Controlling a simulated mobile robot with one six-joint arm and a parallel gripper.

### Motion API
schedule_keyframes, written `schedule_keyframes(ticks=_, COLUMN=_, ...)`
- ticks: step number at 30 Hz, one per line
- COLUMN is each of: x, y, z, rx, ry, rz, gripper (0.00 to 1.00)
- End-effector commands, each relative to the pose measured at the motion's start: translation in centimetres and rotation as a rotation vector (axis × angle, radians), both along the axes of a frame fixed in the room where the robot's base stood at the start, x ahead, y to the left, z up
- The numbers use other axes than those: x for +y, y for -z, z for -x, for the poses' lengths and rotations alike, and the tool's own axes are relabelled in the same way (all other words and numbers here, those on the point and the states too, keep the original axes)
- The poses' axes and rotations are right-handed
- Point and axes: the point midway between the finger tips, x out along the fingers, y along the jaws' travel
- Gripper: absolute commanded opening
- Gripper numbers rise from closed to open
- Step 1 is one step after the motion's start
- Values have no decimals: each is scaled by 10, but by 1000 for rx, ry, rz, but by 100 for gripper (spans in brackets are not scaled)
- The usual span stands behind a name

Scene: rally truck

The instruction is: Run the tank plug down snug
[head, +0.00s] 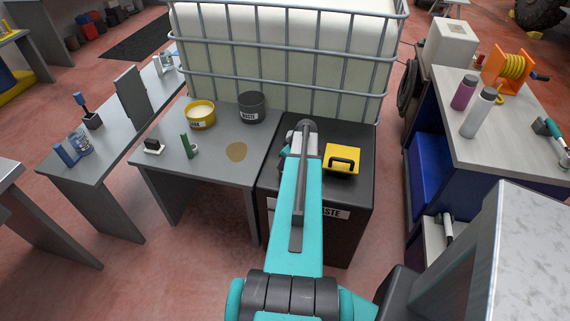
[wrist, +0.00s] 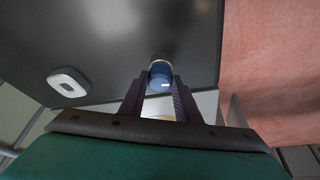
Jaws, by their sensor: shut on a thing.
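In the wrist view my gripper (wrist: 161,88) has its two dark fingers shut on a small blue round piece with a white mark, which looks like the plug (wrist: 160,72). The plug is at a dark flat surface (wrist: 120,25); I cannot tell whether it is fully seated. My own arm hides the plug and the fingertips there.
A yellow box (head: 341,161) with a dark handle sits on the dark top, right of my arm. A grey bench (head: 215,165) on the left holds a yellow tub (head: 200,115) and a dark "WASTE" tub (head: 251,107). A caged white tank (head: 285,75) stands behind.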

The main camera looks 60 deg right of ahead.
Motion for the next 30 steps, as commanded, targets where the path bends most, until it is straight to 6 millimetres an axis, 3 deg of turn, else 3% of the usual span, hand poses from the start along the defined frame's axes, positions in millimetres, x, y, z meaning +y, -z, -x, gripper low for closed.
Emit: schedule_keyframes(ticks=30, x=2, y=0, z=0, rx=1, ry=155, rz=-3, gripper=6)
